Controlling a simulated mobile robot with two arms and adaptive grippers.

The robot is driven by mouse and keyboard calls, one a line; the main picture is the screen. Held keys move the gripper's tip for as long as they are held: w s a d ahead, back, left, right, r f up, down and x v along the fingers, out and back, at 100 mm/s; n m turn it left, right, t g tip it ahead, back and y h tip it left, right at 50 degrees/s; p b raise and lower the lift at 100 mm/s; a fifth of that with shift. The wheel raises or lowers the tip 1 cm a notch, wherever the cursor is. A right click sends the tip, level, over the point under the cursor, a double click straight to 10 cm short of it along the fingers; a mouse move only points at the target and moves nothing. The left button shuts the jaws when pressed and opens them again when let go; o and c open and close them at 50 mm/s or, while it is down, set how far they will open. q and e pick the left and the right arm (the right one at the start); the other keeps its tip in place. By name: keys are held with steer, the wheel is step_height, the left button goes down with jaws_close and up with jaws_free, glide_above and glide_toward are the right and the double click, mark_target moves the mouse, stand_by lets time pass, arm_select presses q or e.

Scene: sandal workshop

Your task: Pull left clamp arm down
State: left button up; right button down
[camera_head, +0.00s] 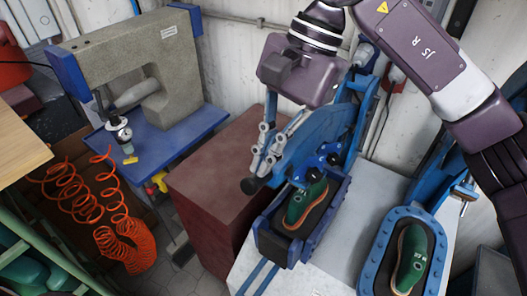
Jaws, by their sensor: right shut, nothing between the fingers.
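The left clamp arm (318,140) is blue. It slants over the left blue mould (273,245), which holds a green sandal (306,203) on a dark bed. My right gripper (262,163) hangs from the purple wrist at the upper left side of the clamp arm. Its grey fingers are shut with nothing between them. They are close to the clamp arm, and I cannot tell whether they touch it. The fingers partly hide the arm's left side. My left gripper is not in view.
A second blue mould (371,270) with a green sandal (411,258) stands at the right on the grey table (335,262). A dark red cabinet (215,175) stands left of the left mould. A sewing-type machine (135,70) and orange coiled hoses (125,240) are further left.

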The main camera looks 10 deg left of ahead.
steer(key=shift+a+f, duration=0.1)
steer(key=shift+f, duration=0.3)
steer(key=shift+s, duration=0.1)
